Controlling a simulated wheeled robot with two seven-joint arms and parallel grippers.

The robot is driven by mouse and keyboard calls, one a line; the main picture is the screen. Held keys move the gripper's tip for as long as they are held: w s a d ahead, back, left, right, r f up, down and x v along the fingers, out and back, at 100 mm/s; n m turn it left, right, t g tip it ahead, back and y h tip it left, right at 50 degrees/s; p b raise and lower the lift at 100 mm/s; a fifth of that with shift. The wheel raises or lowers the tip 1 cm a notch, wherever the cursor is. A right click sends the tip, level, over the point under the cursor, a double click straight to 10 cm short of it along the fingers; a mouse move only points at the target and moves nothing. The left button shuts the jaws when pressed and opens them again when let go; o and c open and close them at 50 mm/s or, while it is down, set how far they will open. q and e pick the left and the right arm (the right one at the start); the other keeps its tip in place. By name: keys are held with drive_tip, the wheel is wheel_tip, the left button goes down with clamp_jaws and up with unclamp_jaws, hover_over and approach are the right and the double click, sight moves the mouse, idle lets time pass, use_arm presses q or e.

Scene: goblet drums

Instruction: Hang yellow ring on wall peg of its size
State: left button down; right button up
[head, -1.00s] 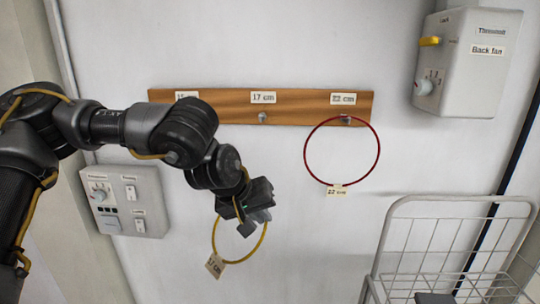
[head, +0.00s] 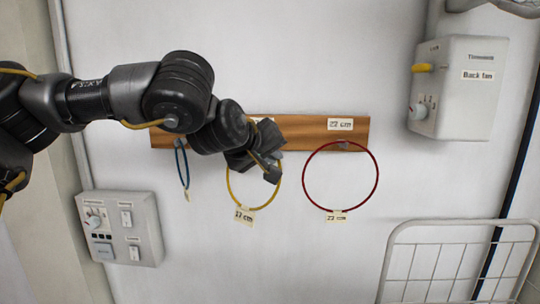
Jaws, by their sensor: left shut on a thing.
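The yellow ring (head: 231,193) hangs from my left gripper (head: 270,172), which is shut on its upper part. Its tag (head: 244,215), reading 17 cm, dangles at the bottom. The gripper is in front of the middle of the wooden peg board (head: 300,128), just below the middle label. The gripper and wrist hide the middle peg and most of that label, so I cannot tell whether the ring touches the peg. My right gripper is not in view.
A red ring (head: 304,190) hangs on the right peg (head: 344,145), labelled 22 cm. A blue ring (head: 186,172) hangs at the board's left end, partly behind my arm. A switch panel (head: 122,228), a Back fan box (head: 458,88) and a wire rack (head: 450,224) are around.

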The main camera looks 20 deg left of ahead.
use_arm(q)
drive_tip(key=shift+w+a+p, duration=0.25)
drive_tip(key=shift+w+p, duration=0.1)
drive_tip(key=shift+w, duration=0.6)
drive_tip(key=shift+w+a+p, duration=0.25)
drive_tip(key=shift+w+p, duration=0.1)
drive_tip(key=shift+w, duration=0.6)
drive_tip(key=w, duration=0.1)
drive_tip(key=w+a+f, duration=0.1)
drive_tip(key=w, duration=0.1)
drive_tip(key=w+f+p, duration=0.1)
drive_tip(key=w, duration=0.1)
drive_tip(key=shift+a+f, duration=0.1)
drive_tip(key=shift+a, duration=0.1)
drive_tip(key=c, duration=1.5)
unclamp_jaws()
drive_tip(key=shift+w, duration=0.1)
